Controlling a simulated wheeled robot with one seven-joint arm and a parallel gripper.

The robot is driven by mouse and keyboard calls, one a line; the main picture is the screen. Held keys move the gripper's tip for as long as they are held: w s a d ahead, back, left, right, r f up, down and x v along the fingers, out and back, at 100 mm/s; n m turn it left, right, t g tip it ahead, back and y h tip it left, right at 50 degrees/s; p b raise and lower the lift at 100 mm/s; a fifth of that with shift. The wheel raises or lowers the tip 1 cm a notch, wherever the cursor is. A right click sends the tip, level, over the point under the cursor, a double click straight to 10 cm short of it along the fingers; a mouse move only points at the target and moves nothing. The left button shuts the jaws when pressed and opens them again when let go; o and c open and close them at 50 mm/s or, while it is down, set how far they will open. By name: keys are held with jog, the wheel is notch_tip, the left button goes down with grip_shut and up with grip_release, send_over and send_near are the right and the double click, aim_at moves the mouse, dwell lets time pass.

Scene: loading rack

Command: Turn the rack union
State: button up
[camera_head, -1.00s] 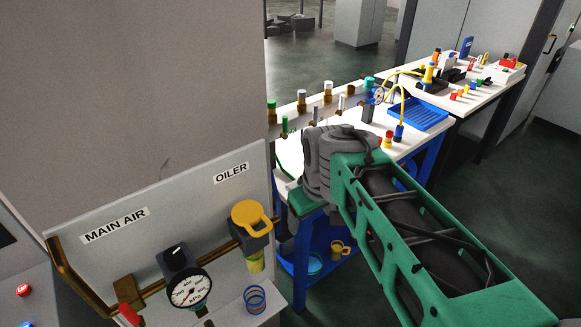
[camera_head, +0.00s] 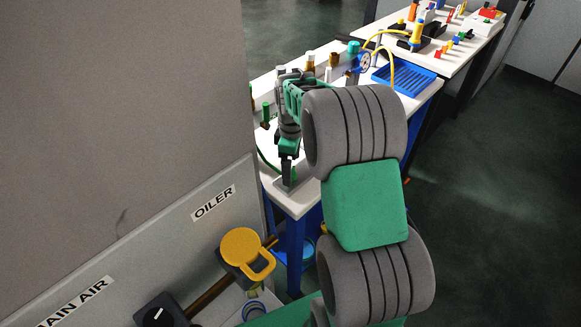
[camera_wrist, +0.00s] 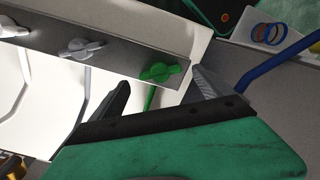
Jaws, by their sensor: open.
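In the wrist view a green winged fitting (camera_wrist: 160,72) sits at the end of a grey bar (camera_wrist: 120,57), with a thin green line running from it. Which fitting is the rack union is not marked. My gripper (camera_wrist: 159,88) is open and empty, with one finger on each side of the green fitting; I cannot tell whether they touch it. In the head view my gripper (camera_head: 287,172) points down at the near end of the white bench (camera_head: 300,203). My own arm hides part of the bench there.
Two grey winged fittings (camera_wrist: 82,48) sit further along the bar. A panel labelled OILER (camera_head: 213,203) stands at the lower left, with a yellow-topped oiler (camera_head: 240,244). A blue tray (camera_head: 405,77) lies on the bench. Dark floor (camera_head: 480,180) is open to the right.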

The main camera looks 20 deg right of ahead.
jog(key=shift+f, duration=1.7)
jog(key=shift+c, duration=0.2)
jog(key=c, duration=1.3)
jog(key=shift+m, duration=0.4)
jog(key=shift+m+b, duration=0.45)
jog(key=shift+m, duration=0.75)
jog(key=shift+m+b, duration=0.45)
jog(key=shift+m, duration=0.95)
jog(key=shift+r, duration=0.1)
